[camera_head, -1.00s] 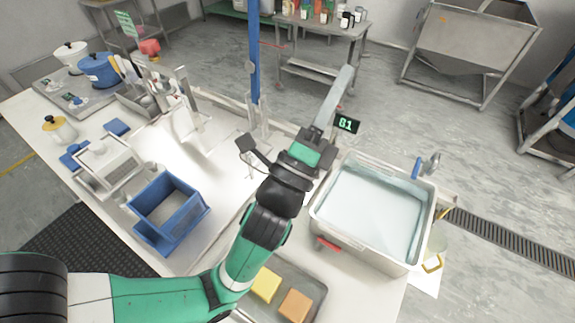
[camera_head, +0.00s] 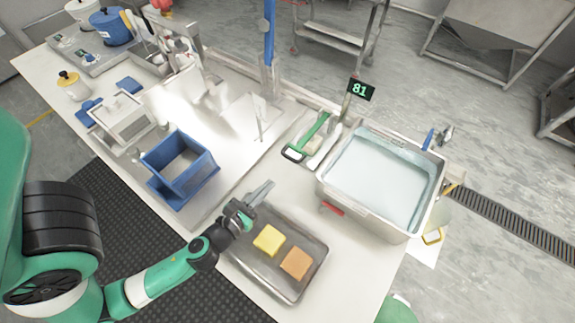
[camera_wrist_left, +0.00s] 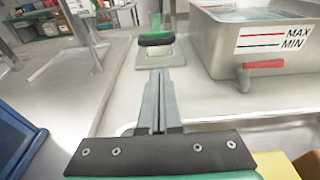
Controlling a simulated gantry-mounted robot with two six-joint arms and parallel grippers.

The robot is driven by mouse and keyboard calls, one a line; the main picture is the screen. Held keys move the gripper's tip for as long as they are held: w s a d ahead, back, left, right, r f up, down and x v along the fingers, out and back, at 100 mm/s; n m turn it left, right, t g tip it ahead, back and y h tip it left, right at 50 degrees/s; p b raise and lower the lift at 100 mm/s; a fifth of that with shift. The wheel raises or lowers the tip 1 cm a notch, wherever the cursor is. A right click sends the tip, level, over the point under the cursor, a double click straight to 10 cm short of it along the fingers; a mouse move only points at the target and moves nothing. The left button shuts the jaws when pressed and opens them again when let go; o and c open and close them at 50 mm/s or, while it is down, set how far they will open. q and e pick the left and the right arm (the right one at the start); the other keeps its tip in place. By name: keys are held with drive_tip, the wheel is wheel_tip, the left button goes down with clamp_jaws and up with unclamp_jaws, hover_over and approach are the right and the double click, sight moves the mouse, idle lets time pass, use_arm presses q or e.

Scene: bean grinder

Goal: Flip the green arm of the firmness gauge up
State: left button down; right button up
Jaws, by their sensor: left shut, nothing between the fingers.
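The firmness gauge (camera_head: 330,140) stands on the table between the bare worktop and the water basin. Its green arm (camera_head: 312,135) lies low across the gauge, with a dark loop handle (camera_head: 292,153) at its near end. A pale block (camera_head: 314,145) shows beside the arm. In the left wrist view the handle (camera_wrist_left: 157,40) is ahead of my fingers, apart from them. My left gripper (camera_head: 267,187) is shut and empty above the back edge of the metal tray, short of the gauge; its closed fingers show in the wrist view (camera_wrist_left: 160,80). My right gripper is out of view.
The metal tray (camera_head: 287,289) holds a yellow block (camera_head: 269,240) and an orange block (camera_head: 297,263). The basin (camera_head: 384,180) with a red tap (camera_head: 333,208) is right of the gauge. A blue bin (camera_head: 178,170) stands left. A display (camera_head: 361,89) reads 81.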

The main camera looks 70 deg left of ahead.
use_arm(q)
drive_tip(key=p+x, duration=0.2)
drive_tip(key=x, duration=0.7)
drive_tip(key=shift+r, duration=0.1)
drive_tip(key=shift+w+a, duration=0.25)
drive_tip(key=shift+w, duration=0.25)
